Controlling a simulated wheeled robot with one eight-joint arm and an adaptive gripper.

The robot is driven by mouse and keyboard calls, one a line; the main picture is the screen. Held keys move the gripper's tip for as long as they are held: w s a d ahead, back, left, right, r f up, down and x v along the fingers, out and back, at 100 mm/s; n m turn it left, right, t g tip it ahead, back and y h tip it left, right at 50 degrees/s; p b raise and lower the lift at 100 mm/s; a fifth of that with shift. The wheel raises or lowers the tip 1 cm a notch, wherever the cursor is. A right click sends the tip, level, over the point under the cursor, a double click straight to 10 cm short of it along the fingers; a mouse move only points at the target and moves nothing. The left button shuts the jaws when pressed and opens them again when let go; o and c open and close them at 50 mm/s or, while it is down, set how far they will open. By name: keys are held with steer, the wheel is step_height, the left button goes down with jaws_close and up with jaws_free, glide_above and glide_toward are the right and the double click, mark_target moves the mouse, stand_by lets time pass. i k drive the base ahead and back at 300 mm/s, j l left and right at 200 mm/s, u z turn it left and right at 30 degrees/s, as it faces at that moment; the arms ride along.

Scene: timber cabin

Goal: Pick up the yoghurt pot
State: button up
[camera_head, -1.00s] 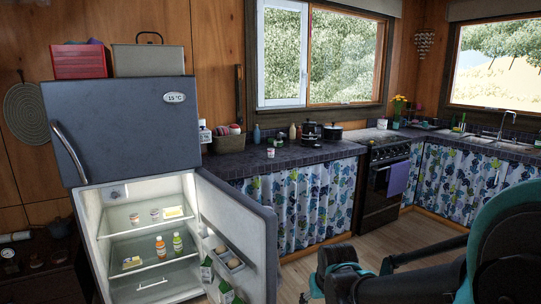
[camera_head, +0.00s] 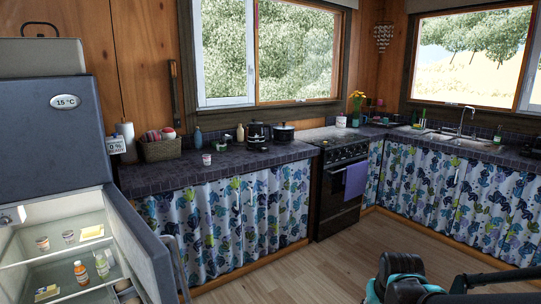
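A small white pot with a pinkish-red marking (camera_head: 206,159), which looks like a yoghurt pot, stands upright on the dark tiled counter (camera_head: 170,180). Two similar small pots stand on the upper shelf of the open fridge, one at the left (camera_head: 42,243) and one to its right (camera_head: 68,237). My gripper (camera_head: 396,280), dark with teal parts, is at the lower right, over the floor and well away from all the pots. Its fingertips are not clear, so I cannot tell whether it is open or shut.
The fridge door (camera_head: 138,250) stands open between the shelves and the counter. A basket (camera_head: 161,149), a coffee maker (camera_head: 257,134) and a dark cooking pot (camera_head: 283,133) stand on the counter. A stove (camera_head: 340,185) is beyond. The wooden floor (camera_head: 310,270) is clear.

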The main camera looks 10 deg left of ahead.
mark_target(206, 158)
steer(key=i+l+z, duration=0.25)
steer(key=i, duration=0.2)
steer(key=i+l+z, duration=0.25)
steer(key=i, duration=0.25)
steer(key=i+u, duration=0.45)
steer(key=i+l+u, duration=0.2)
steer(key=i+u, duration=0.25)
steer(key=i, duration=0.05)
